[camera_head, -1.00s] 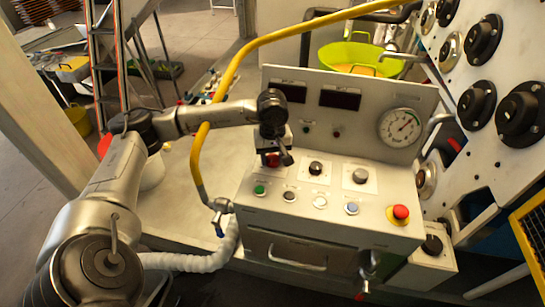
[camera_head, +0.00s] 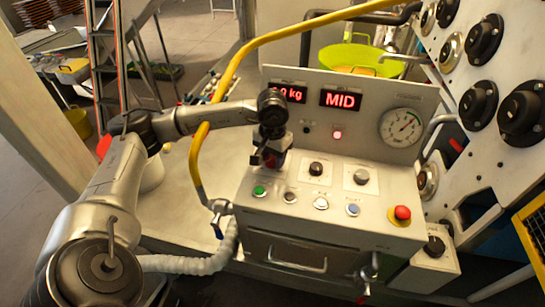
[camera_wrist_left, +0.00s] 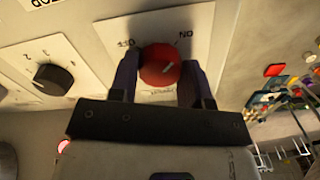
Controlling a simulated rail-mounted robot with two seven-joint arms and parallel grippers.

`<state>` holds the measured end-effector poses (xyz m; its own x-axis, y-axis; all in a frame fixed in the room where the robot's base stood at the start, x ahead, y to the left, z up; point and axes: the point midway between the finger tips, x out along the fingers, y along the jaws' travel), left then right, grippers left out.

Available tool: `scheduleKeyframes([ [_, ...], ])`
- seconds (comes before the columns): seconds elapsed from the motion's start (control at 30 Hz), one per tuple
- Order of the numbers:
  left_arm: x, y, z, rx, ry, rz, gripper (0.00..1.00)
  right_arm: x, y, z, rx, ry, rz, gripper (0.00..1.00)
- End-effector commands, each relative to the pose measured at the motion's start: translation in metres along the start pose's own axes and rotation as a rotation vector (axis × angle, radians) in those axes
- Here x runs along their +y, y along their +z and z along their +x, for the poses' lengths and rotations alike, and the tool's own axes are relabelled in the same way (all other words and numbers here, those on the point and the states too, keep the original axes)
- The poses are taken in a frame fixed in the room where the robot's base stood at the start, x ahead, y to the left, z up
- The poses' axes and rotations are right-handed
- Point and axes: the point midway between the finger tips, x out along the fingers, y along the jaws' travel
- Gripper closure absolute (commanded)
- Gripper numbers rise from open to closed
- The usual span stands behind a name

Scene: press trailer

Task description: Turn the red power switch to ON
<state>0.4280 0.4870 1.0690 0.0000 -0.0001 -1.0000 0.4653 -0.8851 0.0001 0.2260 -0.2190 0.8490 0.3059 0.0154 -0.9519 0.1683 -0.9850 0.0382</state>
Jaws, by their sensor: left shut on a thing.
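The red power switch (camera_wrist_left: 160,66) sits on a white plate marked ON at its right and OFF at its left. The light mark on its face points up and right, toward ON. My left gripper (camera_wrist_left: 155,80) has one finger on each side of the red knob and is shut on it. In the head view my left gripper (camera_head: 271,158) covers most of the switch at the panel's left end. Both displays are lit in red: one reads a kg value, the other (camera_head: 341,100) reads MID. My right gripper is not in view.
A red emergency stop (camera_head: 402,212) is at the panel's right. A yellow pipe (camera_head: 200,150) runs close by my left arm. A pressure gauge (camera_head: 401,128) stands behind.

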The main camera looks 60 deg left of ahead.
Motion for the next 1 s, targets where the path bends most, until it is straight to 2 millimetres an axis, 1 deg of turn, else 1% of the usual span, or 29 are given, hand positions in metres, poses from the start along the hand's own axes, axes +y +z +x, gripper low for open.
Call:
scheduleKeyframes([
  [0.23,0.0002,0.0001,-0.0012,0.001,0.001,0.052,0.80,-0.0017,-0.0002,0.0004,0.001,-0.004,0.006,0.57],
  [0.7,0.0002,0.0001,-0.0013,0.001,0.001,0.060,0.80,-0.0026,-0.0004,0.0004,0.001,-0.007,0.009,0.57],
  [0.73,0.0002,0.0001,-0.0013,0.001,0.001,0.060,0.53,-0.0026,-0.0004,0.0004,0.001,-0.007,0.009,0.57],
  [0.97,0.0001,0.0000,-0.0007,0.001,0.000,0.059,0.31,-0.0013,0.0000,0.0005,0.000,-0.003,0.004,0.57],
  [1.0,0.0001,0.0000,-0.0006,0.000,0.000,0.059,0.31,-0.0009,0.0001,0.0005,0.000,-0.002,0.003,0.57],
])
